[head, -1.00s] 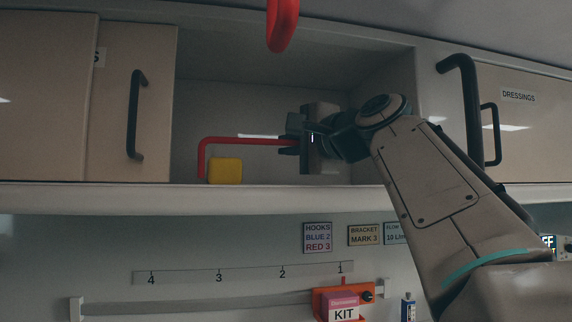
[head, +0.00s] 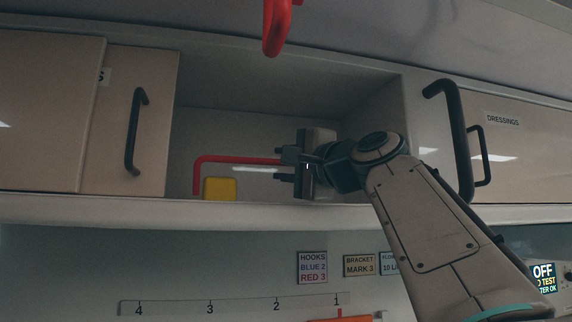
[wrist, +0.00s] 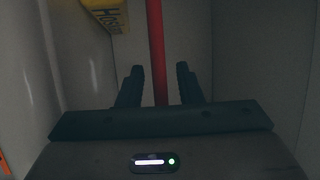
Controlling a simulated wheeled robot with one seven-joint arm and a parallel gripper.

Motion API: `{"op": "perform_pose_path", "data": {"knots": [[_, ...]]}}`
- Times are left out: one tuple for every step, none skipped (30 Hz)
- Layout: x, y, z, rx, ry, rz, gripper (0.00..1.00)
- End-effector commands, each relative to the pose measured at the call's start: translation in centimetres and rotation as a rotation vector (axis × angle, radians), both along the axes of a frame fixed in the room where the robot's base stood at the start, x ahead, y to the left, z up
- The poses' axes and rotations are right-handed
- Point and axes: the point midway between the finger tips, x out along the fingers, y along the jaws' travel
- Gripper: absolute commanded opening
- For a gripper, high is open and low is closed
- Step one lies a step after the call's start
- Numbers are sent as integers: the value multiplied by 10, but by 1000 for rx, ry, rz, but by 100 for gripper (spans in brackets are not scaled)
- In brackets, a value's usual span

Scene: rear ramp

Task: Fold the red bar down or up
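The red bar (head: 240,160) is in the open cabinet bay, with a short upright part at its left and a long level part running right to my gripper. My gripper (head: 285,166) reaches in from the right at the bar's right end. In the wrist view the bar (wrist: 156,50) passes between the two fingers (wrist: 158,88), with a gap on each side. The fingers are apart and not closed on it. The bar's far right end is hidden by my gripper.
A yellow block (head: 220,188) stands just below the bar's left part. The shelf edge (head: 250,212) runs beneath. A red hook-like piece (head: 276,28) hangs from above. Cabinet doors with dark handles (head: 136,130) flank the bay.

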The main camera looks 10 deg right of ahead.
Motion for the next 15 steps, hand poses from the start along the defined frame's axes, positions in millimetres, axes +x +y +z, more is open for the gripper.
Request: {"op": "perform_pose_path", "data": {"knots": [[0,0,0,0,0,0,32],[0,0,0,0,0,0,32],[0,0,0,0,0,0,32],[0,0,0,0,0,0,32],[-1,0,0,0,0,0,32],[-2,0,0,0,-1,0,32],[-3,-1,-1,0,-1,-1,32],[-5,-2,-1,0,-1,-1,32],[-9,-3,-3,-1,-2,-1,32],[-12,-5,-4,-1,-3,-1,32],[-17,-6,-5,-1,-3,-1,32],[-23,-9,-7,0,-4,-2,32],[-29,-11,-8,0,-4,-2,32],[-35,-14,-10,-1,-4,-2,32],[-43,-18,-12,0,-4,-2,32]]}}
